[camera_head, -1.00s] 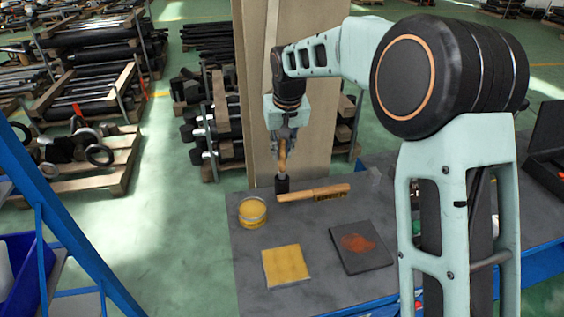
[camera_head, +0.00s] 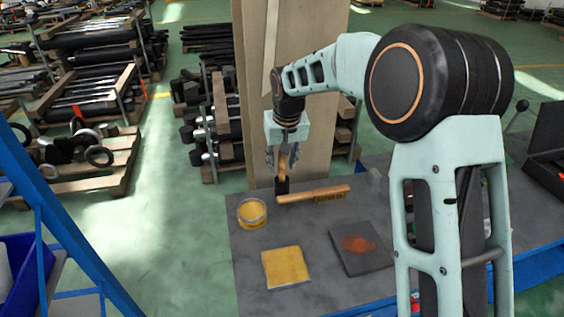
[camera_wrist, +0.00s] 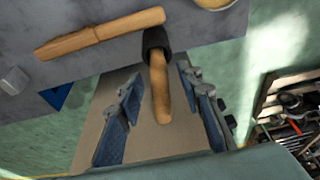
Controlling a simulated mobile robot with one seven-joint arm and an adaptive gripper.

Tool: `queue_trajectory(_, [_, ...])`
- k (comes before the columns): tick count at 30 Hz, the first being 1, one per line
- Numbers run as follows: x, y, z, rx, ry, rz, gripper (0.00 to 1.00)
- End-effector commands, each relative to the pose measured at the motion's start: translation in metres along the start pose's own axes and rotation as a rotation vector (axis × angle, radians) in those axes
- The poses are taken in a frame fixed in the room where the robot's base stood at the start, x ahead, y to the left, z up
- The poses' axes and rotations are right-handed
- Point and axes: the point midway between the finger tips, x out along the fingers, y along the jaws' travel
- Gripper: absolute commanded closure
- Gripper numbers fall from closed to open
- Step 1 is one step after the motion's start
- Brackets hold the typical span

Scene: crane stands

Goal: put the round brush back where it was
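The round brush (camera_head: 282,186) has a dark round head and a wooden handle. It stands upright, head down, on the grey table top (camera_head: 305,230) near its far edge. It is beside the left end of a wooden-handled brush (camera_head: 318,194) that lies flat. My gripper (camera_head: 283,162) is above the table with its fingers on either side of the round brush's handle. In the wrist view the handle (camera_wrist: 159,88) stands between the open fingers (camera_wrist: 165,105), with a gap on both sides. The lying brush (camera_wrist: 100,35) also shows there.
A yellow tin (camera_head: 252,214) stands to the left of the brushes. A yellow pad (camera_head: 285,267) and a dark plate with a rusty patch (camera_head: 360,247) lie nearer. A small grey block (camera_head: 374,176) is at right. A tall beige panel (camera_head: 325,130) rises behind the table.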

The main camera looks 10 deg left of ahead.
Motion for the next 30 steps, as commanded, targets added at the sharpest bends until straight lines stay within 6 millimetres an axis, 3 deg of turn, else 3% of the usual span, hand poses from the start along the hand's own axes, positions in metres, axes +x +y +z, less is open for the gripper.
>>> queue_trajectory(7, [-0.013, 0.000, -0.002, 0.000, 0.004, 0.000, 0.67])
queue_trajectory(21, [-0.107, 0.000, -0.002, 0.000, 0.003, 0.000, 0.67])
queue_trajectory(30, [-0.124, 0.000, -0.001, 0.000, 0.000, 0.000, 0.67])
